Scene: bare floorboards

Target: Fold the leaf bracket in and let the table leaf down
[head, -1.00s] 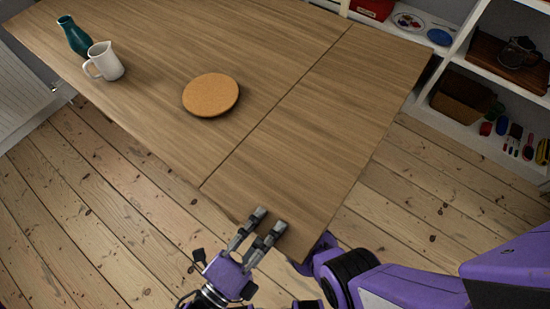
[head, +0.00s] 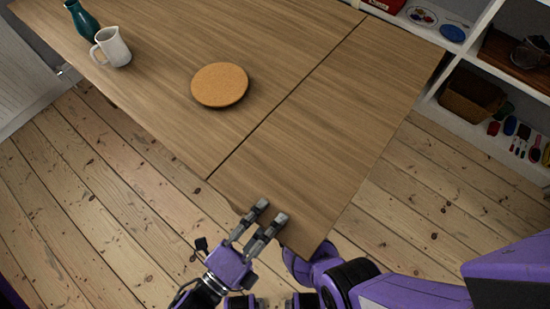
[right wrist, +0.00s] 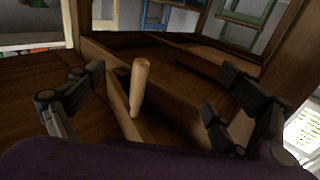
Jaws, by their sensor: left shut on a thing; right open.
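The table leaf (head: 335,115) is level with the wooden tabletop (head: 270,45), with a straight seam between them. My left gripper (head: 271,211) is at the leaf's near edge, its fingertips showing over the wood. It is shut on the leaf edge, though the contact is hard to see. In the right wrist view, a light wooden peg (right wrist: 140,88) stands up from a wooden bar that looks like the leaf bracket (right wrist: 122,108). My right gripper (right wrist: 150,112) is open, with its fingers on either side of the peg and apart from it. In the head view the right gripper is hidden below the leaf.
A round cork mat (head: 220,84), a white jug (head: 112,47) and a teal vase (head: 82,20) are on the tabletop. A white shelf unit (head: 464,128) with baskets and brushes stands at the right. Bare floorboards (head: 400,190) lie between it and the leaf.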

